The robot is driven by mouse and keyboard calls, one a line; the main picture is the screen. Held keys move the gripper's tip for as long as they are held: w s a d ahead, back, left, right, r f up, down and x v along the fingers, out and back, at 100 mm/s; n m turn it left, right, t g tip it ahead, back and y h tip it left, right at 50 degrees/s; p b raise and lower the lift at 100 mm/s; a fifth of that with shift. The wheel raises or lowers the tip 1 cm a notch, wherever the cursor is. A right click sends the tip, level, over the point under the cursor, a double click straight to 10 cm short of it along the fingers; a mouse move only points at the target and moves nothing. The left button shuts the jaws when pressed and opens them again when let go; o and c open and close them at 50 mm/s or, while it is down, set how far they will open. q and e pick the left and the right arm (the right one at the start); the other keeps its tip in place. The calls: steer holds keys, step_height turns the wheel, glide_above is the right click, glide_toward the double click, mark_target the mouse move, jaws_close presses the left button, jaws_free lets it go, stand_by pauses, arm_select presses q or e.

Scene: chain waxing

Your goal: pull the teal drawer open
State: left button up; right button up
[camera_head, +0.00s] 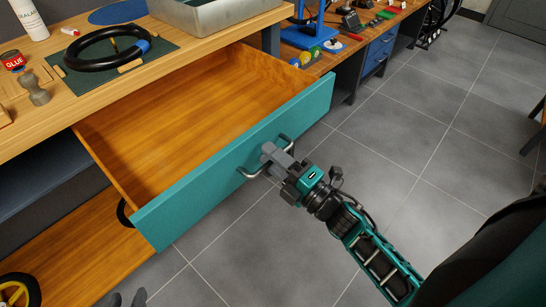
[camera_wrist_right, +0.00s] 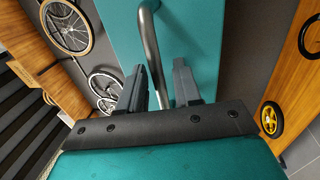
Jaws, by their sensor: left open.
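The teal drawer (camera_head: 215,180) stands pulled well out of the wooden bench, and its wooden inside (camera_head: 180,125) is empty. Its metal bar handle (camera_head: 252,174) is on the teal front. In the right wrist view the handle (camera_wrist_right: 152,45) runs between the two fingers (camera_wrist_right: 160,88). My left gripper (camera_head: 127,298) is open and empty at the bottom left edge, only partly in view, below and apart from the drawer.
The bench top (camera_head: 120,85) above the drawer holds a black ring on a green mat (camera_head: 75,83), a glue can (camera_head: 13,62) and a metal tray (camera_head: 215,15). A lower wooden shelf (camera_head: 95,240) lies under the drawer.

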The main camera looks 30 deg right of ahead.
arm_select(q)
steer(key=shift+d+f+b, duration=0.15)
steer(key=shift+d+b, duration=0.05)
steer(key=shift+b, duration=0.1)
arm_select(e)
steer(key=v, duration=1.3)
steer(key=shift+w+r, duration=0.1)
arm_select(q)
steer(key=shift+y, duration=0.4)
steer(key=a+r+p, duration=0.1)
steer(key=p, duration=0.2)
steer(key=s+a+r+p, duration=0.1)
steer(key=r+p, duration=0.1)
steer(key=p, duration=0.1)
steer(key=shift+a+r, duration=0.1)
steer(key=shift+r, duration=0.05)
arm_select(e)
steer(key=a+f+m+g+h, duration=0.4)
steer(key=a+m+g, duration=0.3)
steer(key=m, duration=1.2)
steer(key=shift+w+a+f+g+h, duration=0.25)
steer(key=shift+f+g+h, duration=0.15)
steer(key=shift+f+g, duration=0.35)
steer(key=shift+f, duration=0.1)
arm_select(q)
steer(key=shift+s+d, duration=0.1)
steer(key=shift+d, duration=0.1)
